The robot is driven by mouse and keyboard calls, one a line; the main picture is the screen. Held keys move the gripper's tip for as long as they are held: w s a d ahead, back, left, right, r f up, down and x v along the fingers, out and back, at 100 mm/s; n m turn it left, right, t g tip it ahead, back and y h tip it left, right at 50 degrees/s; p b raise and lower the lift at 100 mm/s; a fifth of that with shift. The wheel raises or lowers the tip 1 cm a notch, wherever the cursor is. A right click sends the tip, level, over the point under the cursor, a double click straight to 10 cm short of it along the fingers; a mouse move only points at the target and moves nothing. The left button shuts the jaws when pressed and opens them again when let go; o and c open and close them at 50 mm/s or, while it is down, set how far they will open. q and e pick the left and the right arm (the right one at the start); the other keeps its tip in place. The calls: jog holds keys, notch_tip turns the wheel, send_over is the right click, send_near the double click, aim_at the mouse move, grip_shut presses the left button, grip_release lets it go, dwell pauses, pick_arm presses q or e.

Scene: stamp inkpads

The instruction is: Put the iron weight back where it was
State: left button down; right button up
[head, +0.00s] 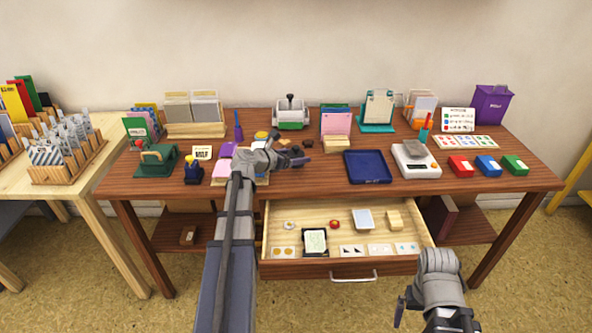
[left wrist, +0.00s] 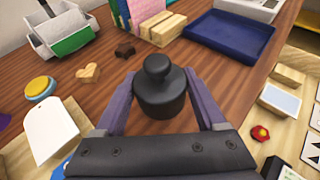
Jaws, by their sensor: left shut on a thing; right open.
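The iron weight (left wrist: 160,95) is a black cylinder with a round knob on top. In the left wrist view it stands upright between the two purple fingers of my left gripper (left wrist: 158,85), which is shut on it. In the head view the left gripper (head: 297,157) is over the middle of the brown table, and the weight is hard to make out there. I cannot tell whether its base touches the tabletop. My right gripper (head: 405,308) is open and empty, low at the front right of the drawer.
A blue tray (head: 367,167) and a kitchen scale (head: 416,160) stand to the right. A heart-shaped wooden piece (left wrist: 88,73) and a dark brown block (left wrist: 125,50) lie near the weight. The open drawer (head: 345,262) juts out in front, holding small items.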

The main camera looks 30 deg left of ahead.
aim_at(296, 172)
pick_arm(q)
jog(key=shift+f+b, duration=1.9)
jog(key=shift+b, duration=0.05)
jog(key=shift+r, duration=0.15)
jog(key=shift+c, duration=2.1)
grip_release()
jog(key=shift+f, duration=0.25)
jog(key=o, duration=0.4)
jog(key=shift+r, duration=0.1)
jog(key=shift+r, duration=0.1)
